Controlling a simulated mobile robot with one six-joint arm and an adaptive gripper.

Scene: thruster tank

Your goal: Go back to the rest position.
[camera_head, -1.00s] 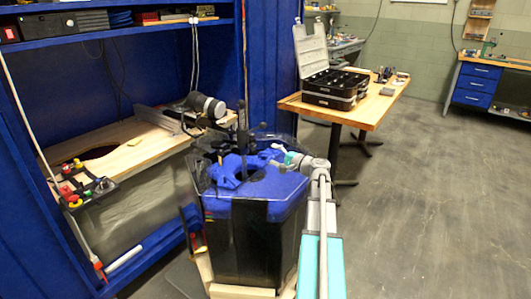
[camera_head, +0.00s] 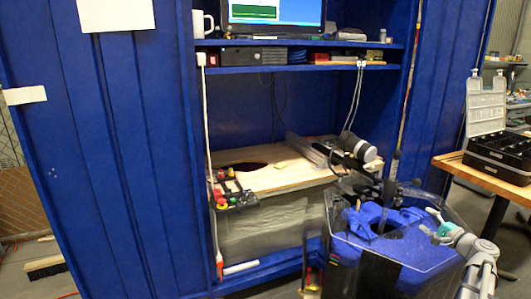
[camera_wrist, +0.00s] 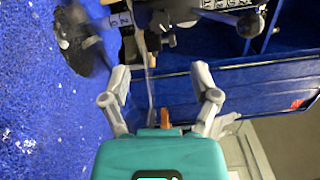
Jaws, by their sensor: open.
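My gripper (camera_head: 437,219) shows small at the right of the head view, at the end of my arm, beside the right side of the clear-walled tank (camera_head: 400,262). In the wrist view my gripper (camera_wrist: 161,85) has its two grey fingers spread apart with nothing held between them. The tank has a blue inside (camera_head: 372,218) and a dark upright fixture (camera_head: 392,178) above it. A speckled blue surface (camera_wrist: 45,120) with a dark round opening (camera_wrist: 82,40) lies at the left of the wrist view.
A blue cabinet (camera_head: 125,150) fills the left and middle, with a wooden worktop (camera_head: 270,180), a monitor (camera_head: 272,12) and a panel of red and yellow buttons (camera_head: 232,190). A wooden table (camera_head: 455,165) with an open black case (camera_head: 497,158) stands at the right.

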